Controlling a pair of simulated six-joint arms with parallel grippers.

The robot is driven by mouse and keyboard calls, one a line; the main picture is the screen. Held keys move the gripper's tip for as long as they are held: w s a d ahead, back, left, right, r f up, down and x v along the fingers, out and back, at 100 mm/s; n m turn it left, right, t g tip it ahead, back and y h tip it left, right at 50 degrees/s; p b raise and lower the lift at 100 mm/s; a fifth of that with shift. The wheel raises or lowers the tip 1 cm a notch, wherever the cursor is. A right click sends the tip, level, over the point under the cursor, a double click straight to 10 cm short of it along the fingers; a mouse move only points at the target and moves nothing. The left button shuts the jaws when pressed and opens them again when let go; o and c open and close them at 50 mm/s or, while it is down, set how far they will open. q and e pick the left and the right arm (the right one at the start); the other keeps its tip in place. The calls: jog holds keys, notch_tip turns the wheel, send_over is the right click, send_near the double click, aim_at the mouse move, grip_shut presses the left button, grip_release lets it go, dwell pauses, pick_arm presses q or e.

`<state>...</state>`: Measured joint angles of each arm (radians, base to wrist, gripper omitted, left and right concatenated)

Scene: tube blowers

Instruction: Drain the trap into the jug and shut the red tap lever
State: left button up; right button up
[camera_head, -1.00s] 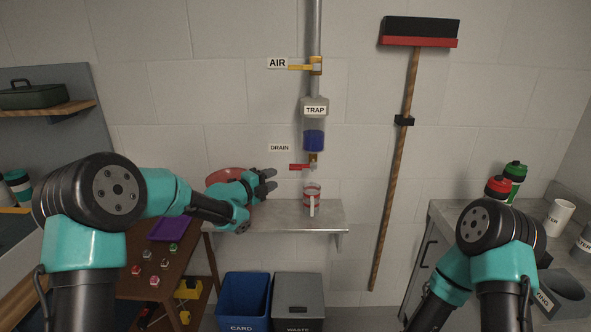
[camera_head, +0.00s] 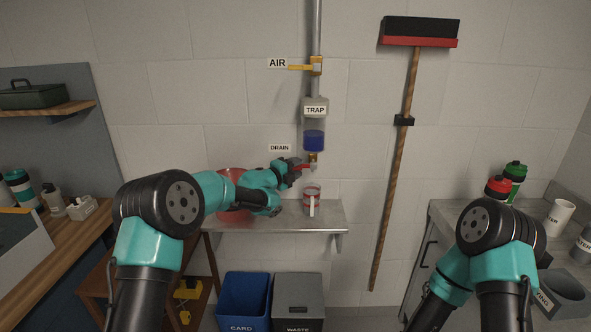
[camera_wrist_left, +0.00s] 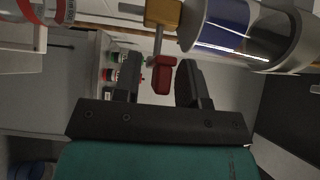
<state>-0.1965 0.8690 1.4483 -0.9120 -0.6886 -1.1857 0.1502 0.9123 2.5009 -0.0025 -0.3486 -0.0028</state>
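The trap (camera_head: 314,122), a clear bottle with blue liquid in its lower part, hangs on the wall pipe. It also shows in the left wrist view (camera_wrist_left: 245,30). The red tap lever (camera_wrist_left: 165,76) points left below it, at the DRAIN label (camera_head: 280,148). The jug (camera_head: 312,193), red and pale with a white handle, stands upright on the shelf under the outlet. My left gripper (camera_wrist_left: 158,82) is open around the lever, with gaps at both sides. In the head view my left gripper (camera_head: 296,168) partly hides the lever. My right gripper is out of view.
The metal shelf (camera_head: 325,216) also bears a red rounded thing (camera_head: 232,212), partly behind my left forearm. A yellow AIR lever (camera_head: 300,67) sits above the trap. A blue bin (camera_head: 243,299) and a grey bin (camera_head: 298,296) stand below. A broom (camera_head: 397,170) hangs to the right.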

pick_arm(q)
grip_shut()
jog(key=shift+a, duration=0.15)
dwell(0.4)
